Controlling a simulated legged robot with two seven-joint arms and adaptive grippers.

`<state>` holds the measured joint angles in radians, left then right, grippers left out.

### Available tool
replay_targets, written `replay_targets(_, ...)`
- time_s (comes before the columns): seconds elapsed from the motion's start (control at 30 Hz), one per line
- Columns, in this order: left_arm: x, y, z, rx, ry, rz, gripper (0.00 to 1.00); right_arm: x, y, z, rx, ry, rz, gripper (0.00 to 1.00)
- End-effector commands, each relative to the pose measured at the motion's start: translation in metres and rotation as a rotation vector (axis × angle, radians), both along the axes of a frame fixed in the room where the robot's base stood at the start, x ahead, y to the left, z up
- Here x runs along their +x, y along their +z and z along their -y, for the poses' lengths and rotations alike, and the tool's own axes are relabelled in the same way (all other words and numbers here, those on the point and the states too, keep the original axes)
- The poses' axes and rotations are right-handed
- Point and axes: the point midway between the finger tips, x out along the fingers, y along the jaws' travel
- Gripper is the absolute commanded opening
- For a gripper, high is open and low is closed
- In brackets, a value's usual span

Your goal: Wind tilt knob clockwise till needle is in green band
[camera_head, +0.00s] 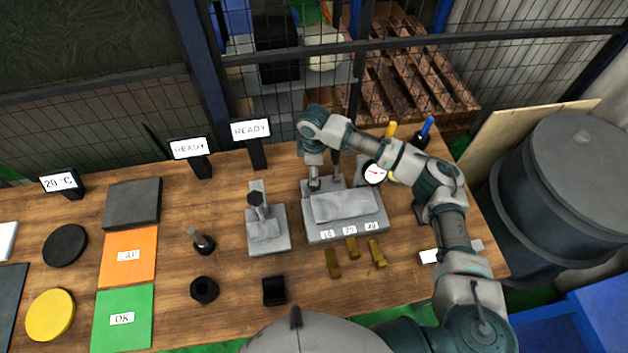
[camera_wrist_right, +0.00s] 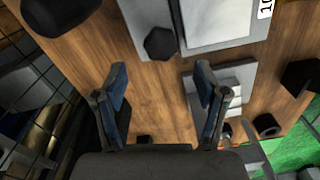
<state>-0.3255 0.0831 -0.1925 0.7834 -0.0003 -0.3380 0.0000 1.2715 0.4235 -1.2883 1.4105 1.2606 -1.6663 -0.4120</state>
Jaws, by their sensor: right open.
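The grey tilt fixture (camera_head: 345,230) stands right of centre on the bench, with labelled steps along its front. Its round white dial (camera_head: 374,172) is at the back right; a red needle shows, but the green band is too small to make out. My right gripper (camera_head: 314,180) points down at the fixture's back left end. In the wrist view, my right gripper (camera_wrist_right: 162,80) is open and empty. A dark faceted knob (camera_wrist_right: 160,43) lies beyond the fingertips, roughly between them, apart from both. My left gripper is not in view.
A second grey stand (camera_head: 268,240) with a dark-topped post is left of the fixture. Several brass pieces (camera_head: 350,248) lie in front. Two READY signs (camera_head: 251,131) stand behind. Yellow and blue handles (camera_head: 424,130) stand at the back right, near my right arm.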

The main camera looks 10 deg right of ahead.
Motion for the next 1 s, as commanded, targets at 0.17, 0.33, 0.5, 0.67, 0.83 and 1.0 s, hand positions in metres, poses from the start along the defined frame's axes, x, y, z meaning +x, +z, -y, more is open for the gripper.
replay_targets(0.17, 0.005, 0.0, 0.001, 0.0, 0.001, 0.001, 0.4, -0.001, -0.037, 0.0, -0.001, 0.0, -0.002, 0.72)
replay_targets(0.33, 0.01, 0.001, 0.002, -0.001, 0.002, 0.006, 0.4, 0.0, -0.058, 0.0, 0.0, -0.001, 0.0, 0.72)
replay_targets(0.5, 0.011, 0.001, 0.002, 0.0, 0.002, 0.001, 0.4, 0.0, -0.065, 0.0, 0.0, 0.0, 0.001, 0.72)
replay_targets(0.67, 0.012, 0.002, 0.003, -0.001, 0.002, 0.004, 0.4, 0.0, -0.065, 0.0, 0.001, 0.0, 0.001, 0.72)
replay_targets(0.83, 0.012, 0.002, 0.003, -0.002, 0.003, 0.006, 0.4, 0.0, -0.065, 0.0, 0.001, 0.0, 0.001, 0.45)
replay_targets(1.0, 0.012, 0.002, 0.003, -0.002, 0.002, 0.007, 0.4, 0.0, -0.065, 0.0, 0.001, 0.0, 0.001, 0.12)
